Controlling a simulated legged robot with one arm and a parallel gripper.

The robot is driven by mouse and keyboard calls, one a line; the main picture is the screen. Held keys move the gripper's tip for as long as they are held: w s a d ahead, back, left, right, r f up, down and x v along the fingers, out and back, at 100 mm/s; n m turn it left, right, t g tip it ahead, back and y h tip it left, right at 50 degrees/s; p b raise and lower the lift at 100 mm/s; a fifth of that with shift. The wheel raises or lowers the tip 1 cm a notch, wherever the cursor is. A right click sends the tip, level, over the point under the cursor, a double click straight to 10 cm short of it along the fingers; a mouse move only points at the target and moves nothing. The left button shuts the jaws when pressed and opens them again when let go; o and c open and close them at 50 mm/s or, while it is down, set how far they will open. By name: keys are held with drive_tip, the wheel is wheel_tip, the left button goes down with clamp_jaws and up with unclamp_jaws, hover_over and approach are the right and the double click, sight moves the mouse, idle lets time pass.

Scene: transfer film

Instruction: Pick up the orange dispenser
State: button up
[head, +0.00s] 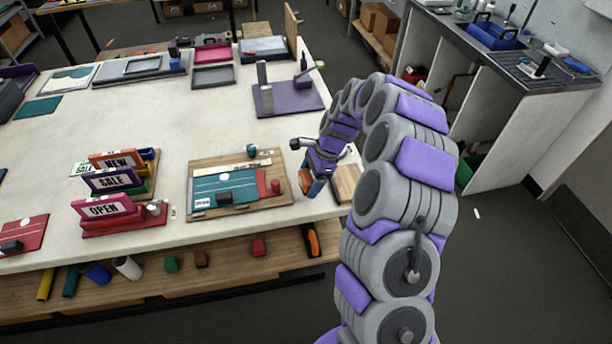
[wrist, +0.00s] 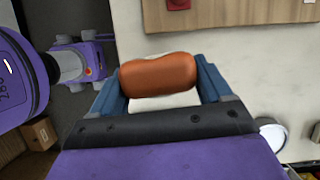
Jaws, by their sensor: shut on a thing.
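The orange dispenser (wrist: 158,74) shows as a rounded orange top with a pale part below it, between the blue fingers of my gripper (wrist: 160,88) in the wrist view. My gripper is shut on it, with a finger on each side. In the head view my gripper (head: 314,188) is at the right end of the white table, and a small orange part of the dispenser (head: 305,180) shows at its fingers. The dispenser's lower end is hidden, and I cannot tell whether it touches the table.
A wooden board (head: 262,165) with a teal sheet lies left of my gripper, and a wood block (head: 346,182) lies right of it. Colored sign stands (head: 110,207) are further left. An orange and black tool (head: 312,240) lies on the lower shelf. Floor is open at right.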

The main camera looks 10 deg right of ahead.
drive_tip(key=s+d+r+p, duration=0.1)
drive_tip(key=s+d+p, duration=0.1)
drive_tip(key=s+d, duration=0.6)
drive_tip(key=shift+s+r, duration=0.2)
drive_tip(key=shift+s, duration=1.4)
